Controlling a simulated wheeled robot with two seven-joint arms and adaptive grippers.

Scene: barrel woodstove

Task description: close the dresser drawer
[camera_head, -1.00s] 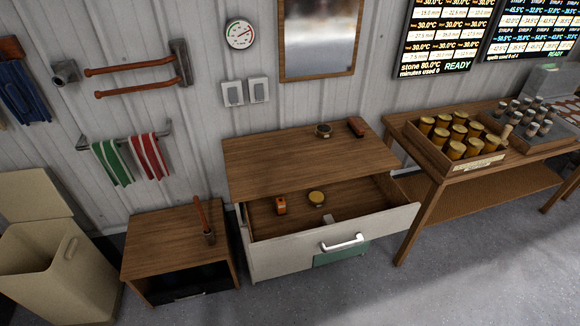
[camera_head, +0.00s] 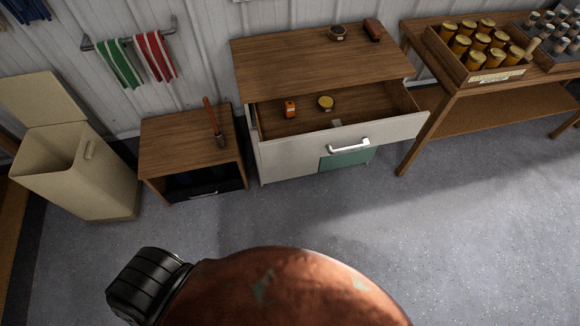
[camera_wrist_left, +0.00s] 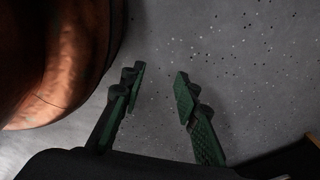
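The dresser (camera_head: 320,58) stands against the wall with a wooden top. Its upper drawer (camera_head: 290,152) is pulled out, with a white front and a light bar handle (camera_head: 348,146). In the open drawer lie a small orange item (camera_head: 290,110), a yellow-lidded round tin (camera_head: 326,103) and a small grey piece. A green panel (camera_head: 348,158) shows below the drawer front. My left gripper (camera_wrist_left: 160,78) is open and empty over grey floor in the left wrist view, with no drawer in that view. My right gripper is not in view.
A large rounded copper-coloured body (camera_head: 290,290) fills the bottom of the head view. A low wooden cabinet (camera_head: 165,140) and a beige bin (camera_head: 75,180) stand left of the dresser. A workbench (camera_head: 460,85) with jars stands right. Floor before the dresser is clear.

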